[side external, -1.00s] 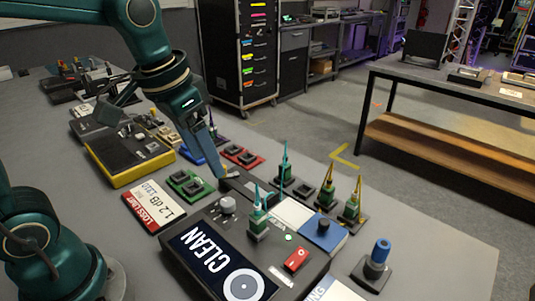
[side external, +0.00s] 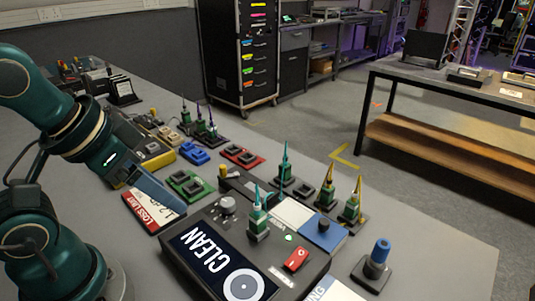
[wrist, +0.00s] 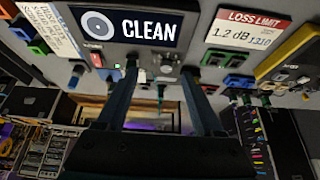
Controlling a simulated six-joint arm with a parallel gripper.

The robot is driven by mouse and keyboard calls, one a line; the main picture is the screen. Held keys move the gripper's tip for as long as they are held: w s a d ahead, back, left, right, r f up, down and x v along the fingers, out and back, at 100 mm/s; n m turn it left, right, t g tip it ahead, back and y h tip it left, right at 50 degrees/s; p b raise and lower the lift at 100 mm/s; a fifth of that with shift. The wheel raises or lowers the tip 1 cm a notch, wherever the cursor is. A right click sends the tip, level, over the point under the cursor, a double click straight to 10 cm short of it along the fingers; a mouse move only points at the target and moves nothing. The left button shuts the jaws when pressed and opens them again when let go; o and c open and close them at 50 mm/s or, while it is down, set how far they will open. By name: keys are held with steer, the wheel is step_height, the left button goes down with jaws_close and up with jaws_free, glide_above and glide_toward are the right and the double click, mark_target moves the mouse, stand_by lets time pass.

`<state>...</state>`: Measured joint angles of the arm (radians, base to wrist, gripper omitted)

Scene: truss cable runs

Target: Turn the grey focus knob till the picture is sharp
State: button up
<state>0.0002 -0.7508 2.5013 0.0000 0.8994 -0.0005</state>
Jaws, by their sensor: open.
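The grey focus knob (side external: 227,205) stands on the dark inspection unit (side external: 318,262), at the corner near the screen (side external: 205,246). The screen reads "CLEAN" beside a pale ring with a dot in it. My gripper (side external: 182,207) is open and empty, left of the knob and apart from it in the side view. In the wrist view the two fingers (wrist: 160,70) reach up towards the unit, with the screen (wrist: 130,27) above them. The knob (wrist: 167,69) appears small between the fingertips there.
The "LOSS LIMIT 1.2 dB" card (side external: 140,212) lies partly behind my gripper. A red switch (side external: 297,259) and a green-bodied connector (side external: 258,222) are on the unit. A green adapter block (side external: 186,184) lies close behind. A blue-capped post (side external: 377,262) stands at the right.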

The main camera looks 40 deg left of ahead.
stand_by(0.5)
steer(key=o, duration=0.5)
steer(key=w+d+r+n+g, duration=0.45)
steer(key=w+r+n, duration=0.65)
steer(key=n, duration=0.7)
steer(key=shift+g, duration=0.55)
steer(key=shift+w+d+f, duration=0.25)
steer(key=shift+d+f, duration=0.05)
steer(key=shift+f, duration=1.8)
steer(key=shift+w+d+f, duration=0.3)
steer(key=shift+f, duration=1.75)
steer(key=shift+w+d+f, duration=0.25)
steer(key=shift+d+f, duration=0.05)
steer(key=shift+f, duration=1.8)
